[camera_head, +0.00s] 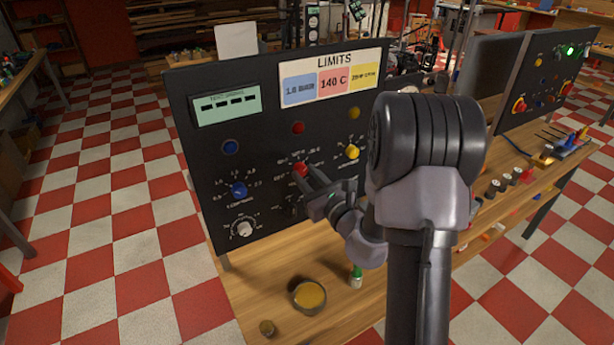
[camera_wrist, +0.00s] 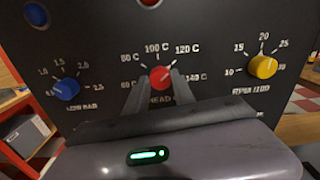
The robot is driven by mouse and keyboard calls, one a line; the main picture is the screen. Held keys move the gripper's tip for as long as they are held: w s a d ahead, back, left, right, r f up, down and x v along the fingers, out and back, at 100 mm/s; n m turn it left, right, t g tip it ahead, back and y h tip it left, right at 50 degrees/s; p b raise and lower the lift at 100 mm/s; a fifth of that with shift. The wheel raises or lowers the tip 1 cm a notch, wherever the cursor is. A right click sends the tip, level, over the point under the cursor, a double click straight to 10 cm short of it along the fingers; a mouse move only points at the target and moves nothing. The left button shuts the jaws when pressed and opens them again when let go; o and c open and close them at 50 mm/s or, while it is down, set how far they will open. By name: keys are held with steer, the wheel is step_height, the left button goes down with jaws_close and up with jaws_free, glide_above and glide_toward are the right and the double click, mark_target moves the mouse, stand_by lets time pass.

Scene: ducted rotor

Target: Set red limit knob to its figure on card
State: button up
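The red limit knob (camera_wrist: 160,77) sits on the dark panel, inside a dial marked from 60 C up to 140 C at its lower right. Its pointer is too small to read. It also shows in the head view (camera_head: 300,169). The LIMITS card (camera_head: 331,79) at the panel's top has a red field (camera_head: 333,83) reading 140 C. My gripper (camera_wrist: 159,84) is at the red knob, one finger on each side. I cannot tell whether the fingers touch it. The fingers partly cover the lettering below the knob.
A blue knob (camera_wrist: 66,89) is left of the red one and a yellow knob (camera_wrist: 263,66) right. A white knob (camera_head: 245,229) is lower left. Blue, red and yellow round lamps or buttons sit above. A bowl (camera_head: 309,296) and a small green-topped bottle (camera_head: 356,276) stand on the bench.

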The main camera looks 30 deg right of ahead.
jaws_close()
steer(key=m+p, duration=0.4)
steer(key=shift+r+m, duration=0.15)
steer(key=shift+m, duration=0.25)
steer(key=m+p, duration=0.4)
steer(key=shift+m, duration=0.4)
steer(key=shift+f+m, duration=0.2)
steer(key=shift+m, duration=0.1)
steer(key=o, duration=1.1)
jaws_free()
